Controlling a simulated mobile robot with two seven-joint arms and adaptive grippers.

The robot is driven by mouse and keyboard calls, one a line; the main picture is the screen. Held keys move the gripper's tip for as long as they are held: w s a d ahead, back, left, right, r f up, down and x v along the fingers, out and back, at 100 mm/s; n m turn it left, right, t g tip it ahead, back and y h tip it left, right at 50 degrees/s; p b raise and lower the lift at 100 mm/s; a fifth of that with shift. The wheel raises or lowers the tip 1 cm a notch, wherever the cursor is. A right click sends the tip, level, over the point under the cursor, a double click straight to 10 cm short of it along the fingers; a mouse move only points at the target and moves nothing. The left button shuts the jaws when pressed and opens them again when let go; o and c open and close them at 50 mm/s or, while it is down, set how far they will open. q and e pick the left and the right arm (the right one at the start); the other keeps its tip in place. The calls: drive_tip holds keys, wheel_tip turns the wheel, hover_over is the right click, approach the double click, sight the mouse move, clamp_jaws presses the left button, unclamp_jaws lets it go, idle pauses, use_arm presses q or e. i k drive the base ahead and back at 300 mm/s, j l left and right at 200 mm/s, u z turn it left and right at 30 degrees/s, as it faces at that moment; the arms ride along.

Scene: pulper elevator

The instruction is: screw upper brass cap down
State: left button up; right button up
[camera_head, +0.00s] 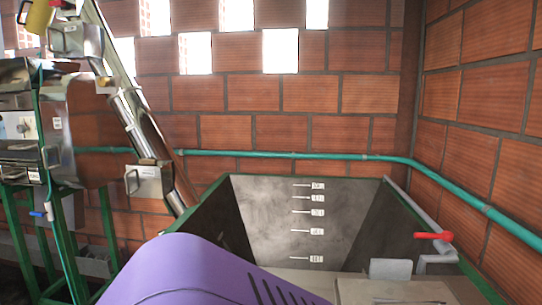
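A slanted metal elevator tube (132,112) runs from the upper left down toward the hopper (285,215). A metal box (150,186) sits at its lower part, and another metal box (76,40) is near the top. A small yellow part (38,17) is at the top left corner, cut by the frame edge; I cannot tell what it is. Neither of my grippers is in view.
A metal machine on a green frame (70,238) stands at the left. A green pipe (310,155) runs along the brick walls. A red-handled valve (434,236) is at the hopper's right edge. A large purple rounded shape (195,270) fills the lower foreground.

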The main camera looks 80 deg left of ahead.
sight(103, 82)
drive_tip(key=u, duration=3.45)
drive_tip(key=i+z, duration=0.1)
drive_tip(key=i, duration=0.15)
